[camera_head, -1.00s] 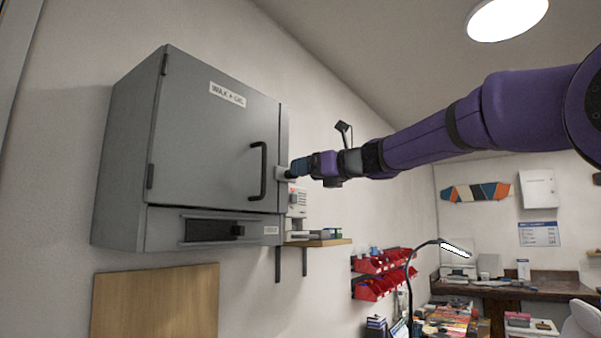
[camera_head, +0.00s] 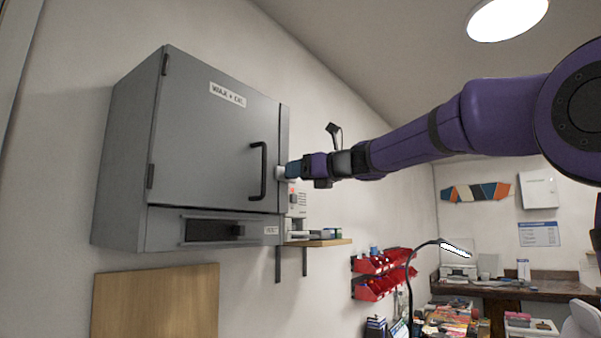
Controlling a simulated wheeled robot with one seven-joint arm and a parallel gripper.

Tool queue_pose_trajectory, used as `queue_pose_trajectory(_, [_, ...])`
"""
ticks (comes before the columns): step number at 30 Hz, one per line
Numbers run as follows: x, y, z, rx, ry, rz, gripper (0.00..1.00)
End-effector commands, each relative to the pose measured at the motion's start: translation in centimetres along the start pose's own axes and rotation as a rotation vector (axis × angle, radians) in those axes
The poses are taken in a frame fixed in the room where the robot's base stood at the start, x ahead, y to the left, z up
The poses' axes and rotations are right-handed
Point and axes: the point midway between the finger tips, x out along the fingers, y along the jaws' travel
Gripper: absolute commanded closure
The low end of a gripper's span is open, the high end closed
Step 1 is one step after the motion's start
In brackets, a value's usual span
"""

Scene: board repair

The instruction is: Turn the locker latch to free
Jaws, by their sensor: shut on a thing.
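The grey locker (camera_head: 205,150) labelled "WAX + OIL" hangs on the left wall with its door shut. A black bar handle (camera_head: 257,171) stands on the door's right side. The latch (camera_head: 280,172) shows as a small pale piece at the locker's right edge, just right of the handle. My gripper (camera_head: 289,171) reaches in from the right and is shut on the latch. The blue fingertips cover much of it, so its turned position cannot be told.
Below the door is an open slot (camera_head: 212,230). A small wooden shelf (camera_head: 318,242) with boxes sits right of the locker, under my gripper. Red bins (camera_head: 380,262) hang further right. A wooden panel (camera_head: 155,303) is below the locker. The air right of the locker is otherwise clear.

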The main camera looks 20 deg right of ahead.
Motion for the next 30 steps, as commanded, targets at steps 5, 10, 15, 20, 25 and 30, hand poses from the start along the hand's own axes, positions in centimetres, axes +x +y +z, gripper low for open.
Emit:
queue_pose_trajectory(5, [-0.03,0.01,0.00,-0.044,0.000,0.000,0.73])
queue_pose_trajectory(10, [-0.05,0.02,-0.01,-0.140,0.000,-0.001,0.73])
queue_pose_trajectory(15, [-0.07,0.06,-0.02,-0.283,0.000,-0.001,0.73])
queue_pose_trajectory(20, [-0.07,0.12,-0.05,-0.435,0.001,-0.001,0.73])
queue_pose_trajectory(25, [-0.08,0.18,-0.09,-0.598,0.001,-0.001,0.73])
queue_pose_trajectory(30, [-0.07,0.27,-0.13,-0.759,0.001,-0.001,0.73])
